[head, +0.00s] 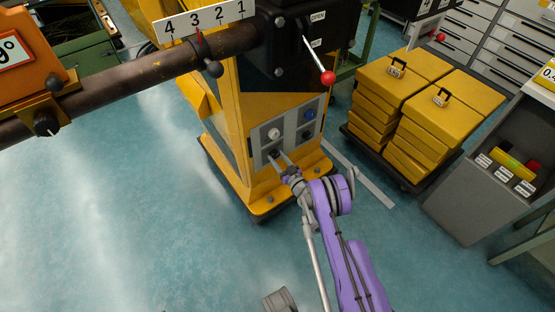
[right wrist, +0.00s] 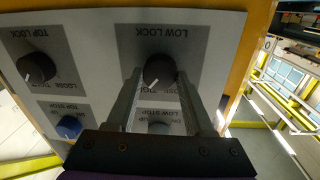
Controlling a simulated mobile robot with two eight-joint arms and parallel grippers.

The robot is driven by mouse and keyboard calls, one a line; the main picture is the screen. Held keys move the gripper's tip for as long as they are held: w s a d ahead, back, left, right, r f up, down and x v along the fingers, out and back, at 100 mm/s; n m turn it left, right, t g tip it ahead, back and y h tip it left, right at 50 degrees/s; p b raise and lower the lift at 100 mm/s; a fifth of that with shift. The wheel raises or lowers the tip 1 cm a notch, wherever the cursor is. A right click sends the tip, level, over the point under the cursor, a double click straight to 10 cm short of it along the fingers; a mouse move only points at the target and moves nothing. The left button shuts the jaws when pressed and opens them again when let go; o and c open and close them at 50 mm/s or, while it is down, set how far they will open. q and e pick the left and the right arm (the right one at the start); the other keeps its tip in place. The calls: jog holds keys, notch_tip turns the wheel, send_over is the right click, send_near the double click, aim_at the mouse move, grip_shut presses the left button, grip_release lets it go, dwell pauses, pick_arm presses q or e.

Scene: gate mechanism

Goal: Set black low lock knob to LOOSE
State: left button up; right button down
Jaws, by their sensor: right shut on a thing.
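The black low lock knob (right wrist: 159,71) sits on a grey panel (right wrist: 95,60) that appears upside down in the right wrist view. Its white pointer mark is toward the lower left there; the setting words beside it are partly hidden and too small to read surely. My right gripper (right wrist: 160,82) has one finger on each side of this knob and is shut on it. In the head view my right gripper (head: 279,158) reaches the lower left of the panel (head: 291,128) and mostly covers the knob. My left gripper is not in view.
Beside it are the black top lock knob (right wrist: 36,68), a blue knob (right wrist: 69,127) and a pale knob (right wrist: 159,128) partly behind my gripper. A red-tipped lever (head: 328,77) juts out above the panel. Yellow cases (head: 400,90) stand on the right. Floor on the left is clear.

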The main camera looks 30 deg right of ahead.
jog(key=n+b, duration=0.2)
jog(key=n, duration=0.1)
jog(key=shift+f+n, duration=0.1)
jog(key=shift+n, duration=0.2)
jog(key=n+b, duration=0.1)
jog(key=n, duration=0.2)
jog(key=shift+n+t+b, duration=0.3)
jog(key=n, duration=0.5)
jog(key=shift+y+b, duration=0.3)
jog(key=shift+b, duration=0.1)
jog(key=n, duration=0.5)
jog(key=shift+c, duration=1.4)
grip_release()
jog(key=shift+y, duration=0.3)
jog(key=shift+s+f, duration=0.1)
